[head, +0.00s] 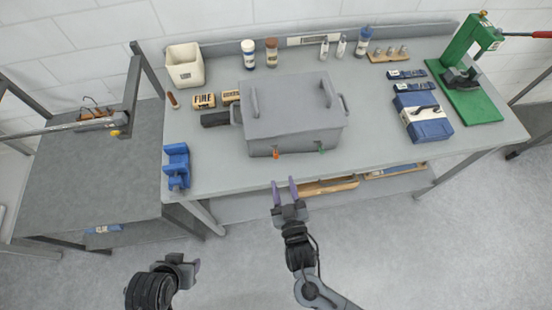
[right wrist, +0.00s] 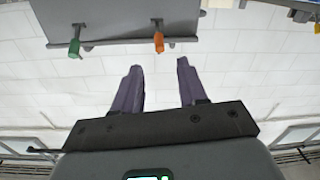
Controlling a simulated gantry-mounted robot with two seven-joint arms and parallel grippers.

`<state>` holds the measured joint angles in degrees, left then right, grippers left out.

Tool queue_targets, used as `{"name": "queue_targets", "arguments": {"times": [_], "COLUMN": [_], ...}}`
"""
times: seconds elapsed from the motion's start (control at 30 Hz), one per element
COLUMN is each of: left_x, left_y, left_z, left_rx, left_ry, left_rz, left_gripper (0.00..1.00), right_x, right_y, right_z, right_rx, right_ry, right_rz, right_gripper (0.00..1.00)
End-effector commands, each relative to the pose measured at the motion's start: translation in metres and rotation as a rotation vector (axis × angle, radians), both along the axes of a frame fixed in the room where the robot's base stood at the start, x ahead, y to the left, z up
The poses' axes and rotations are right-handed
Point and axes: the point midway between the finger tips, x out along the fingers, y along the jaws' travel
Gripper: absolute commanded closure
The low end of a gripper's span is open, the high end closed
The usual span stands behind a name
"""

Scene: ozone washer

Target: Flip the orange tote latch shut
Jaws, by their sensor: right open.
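The grey lidded tote (head: 295,125) stands on the table. Its orange latch (head: 276,151) is on the front face, left of the green latch (head: 322,150). In the right wrist view the orange latch (right wrist: 158,42) and green latch (right wrist: 74,46) stick out from the tote's edge (right wrist: 115,43); I cannot tell whether either is shut. My right gripper (head: 284,184) is open and empty in front of the table, below the orange latch and apart from it. It also shows in the right wrist view (right wrist: 156,70). My left gripper (head: 192,264) is low at left, away from the tote; its fingers are unclear.
A blue vise (head: 176,165) sits at the table's front left corner. A blue case (head: 422,117) and a green press (head: 470,80) stand at the right. Bottles and a white bin (head: 184,66) line the back. The tabletop between tote and blue case is clear.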

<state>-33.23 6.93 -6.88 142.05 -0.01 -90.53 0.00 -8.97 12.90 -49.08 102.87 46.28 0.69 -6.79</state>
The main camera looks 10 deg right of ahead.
Motion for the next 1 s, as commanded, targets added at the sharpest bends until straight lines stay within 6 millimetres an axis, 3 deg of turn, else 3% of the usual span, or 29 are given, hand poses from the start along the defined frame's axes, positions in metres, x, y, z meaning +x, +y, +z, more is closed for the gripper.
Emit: {"name": "queue_targets", "arguments": {"times": [0.6, 0.8, 1.0], "left_x": [0.000, 0.000, 0.000], "left_y": [0.000, -0.002, -0.002], "left_z": [0.006, 0.006, 0.006], "left_rx": [0.001, -0.007, -0.008], "left_ry": [-0.002, -0.002, -0.001], "left_rz": [0.000, 0.005, 0.005], "left_gripper": [0.53, 0.53, 0.53], "right_x": [0.086, 0.102, 0.106], "right_y": [0.006, 0.007, 0.007], "right_z": [0.002, 0.002, 0.001], "right_rx": [0.000, 0.000, 0.001], "right_ry": [-0.004, -0.002, -0.001], "right_rz": [0.001, -0.001, -0.001], "right_gripper": [0.58, 0.58, 0.58]}}
